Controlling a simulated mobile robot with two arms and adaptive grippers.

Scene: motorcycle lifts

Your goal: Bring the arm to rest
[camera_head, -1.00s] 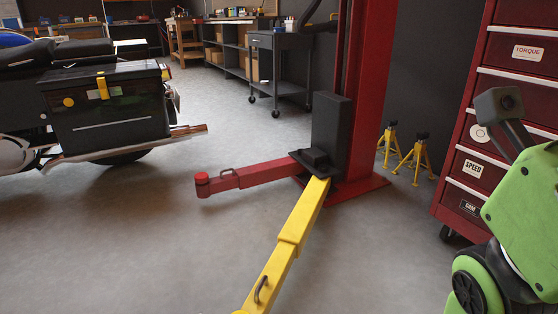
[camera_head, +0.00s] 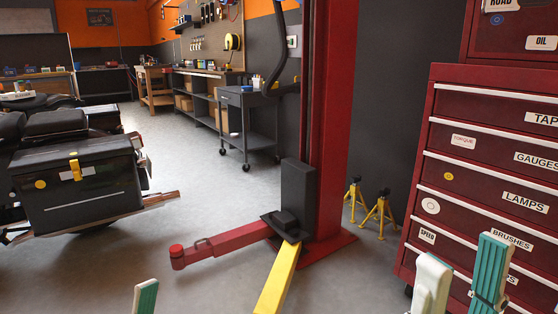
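A yellow lift arm (camera_head: 278,280) runs from the foot of a red lift post (camera_head: 333,130) toward the bottom edge, where its near end is cut off. A red lift arm (camera_head: 228,241) reaches left from the same post, low over the floor, with a round pad at its end. My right gripper (camera_head: 463,255) shows at the bottom right, its two green-padded fingers apart with nothing between them. It is right of the yellow arm and apart from it in the picture. Only one fingertip of my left gripper (camera_head: 146,297) shows at the bottom edge; the rest is hidden.
A red tool cabinet (camera_head: 495,160) stands close on the right. Two yellow stands (camera_head: 378,214) are by the dark wall. A motorcycle (camera_head: 75,175) with black cases is at the left. A dark cart (camera_head: 247,125) stands behind. Floor between the motorcycle and lift is clear.

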